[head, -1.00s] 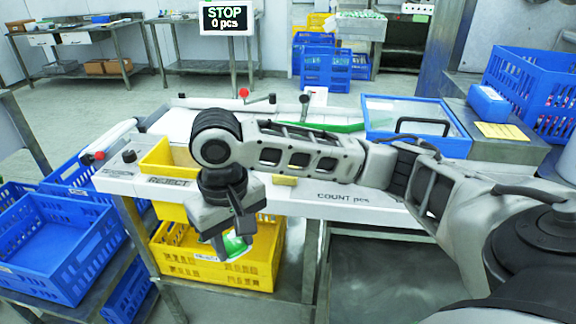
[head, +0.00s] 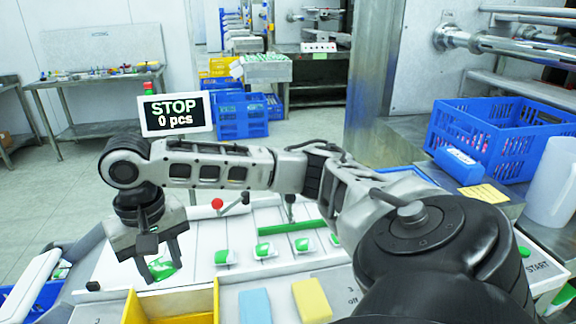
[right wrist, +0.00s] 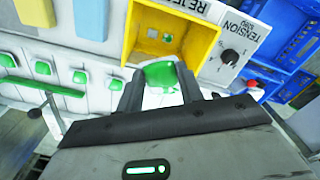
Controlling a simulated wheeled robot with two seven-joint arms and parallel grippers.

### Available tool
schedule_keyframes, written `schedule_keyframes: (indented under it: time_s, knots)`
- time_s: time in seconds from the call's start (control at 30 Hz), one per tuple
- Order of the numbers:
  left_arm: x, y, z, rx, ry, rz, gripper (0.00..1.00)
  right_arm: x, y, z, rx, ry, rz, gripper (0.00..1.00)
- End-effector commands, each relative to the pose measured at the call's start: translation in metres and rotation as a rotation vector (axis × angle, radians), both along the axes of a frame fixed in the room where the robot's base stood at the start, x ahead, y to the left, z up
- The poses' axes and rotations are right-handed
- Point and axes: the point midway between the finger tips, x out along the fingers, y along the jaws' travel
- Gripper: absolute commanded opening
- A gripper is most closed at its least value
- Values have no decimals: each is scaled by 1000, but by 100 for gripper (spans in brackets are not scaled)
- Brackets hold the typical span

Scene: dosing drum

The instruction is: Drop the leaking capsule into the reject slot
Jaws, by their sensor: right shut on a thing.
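My right gripper (head: 160,258) is shut on a green and white capsule (head: 161,271), above the left part of the white machine top. In the right wrist view the capsule (right wrist: 159,73) sits between the two dark fingers of the right gripper (right wrist: 160,92). I cannot tell whether it leaks. The yellow reject slot (head: 172,306) is at the bottom of the head view, nearer to me than the gripper. In the right wrist view the yellow frame of the reject slot (right wrist: 207,32), with its REJECT label, lies just beyond the capsule. My left gripper is not in view.
Several green and white capsules (head: 264,250) lie in lanes on the machine top, beside a green bar (head: 290,227). A red-knobbed lever (head: 217,204) stands behind. Blue (head: 255,305) and yellow (head: 312,300) blocks are at the front. A sign (head: 174,115) reads STOP, 0 pcs.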

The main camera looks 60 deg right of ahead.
Motion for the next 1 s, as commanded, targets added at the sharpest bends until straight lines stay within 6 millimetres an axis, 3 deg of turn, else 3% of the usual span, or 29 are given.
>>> schedule_keyframes:
  time_s: [0.4,0.83,0.87,0.9,0.93,1.0]
  knots:
    - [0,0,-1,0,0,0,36,-1,0,-47,-1,1,2,16]
    - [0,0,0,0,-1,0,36,-1,0,-55,0,0,3,16]
    - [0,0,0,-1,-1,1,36,-1,0,-55,0,0,3,45]
    - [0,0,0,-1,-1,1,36,-1,0,-55,0,0,3,56]
    - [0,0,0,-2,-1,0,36,-1,0,-55,0,0,3,62]
    - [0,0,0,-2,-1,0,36,-1,0,-55,0,0,3,62]
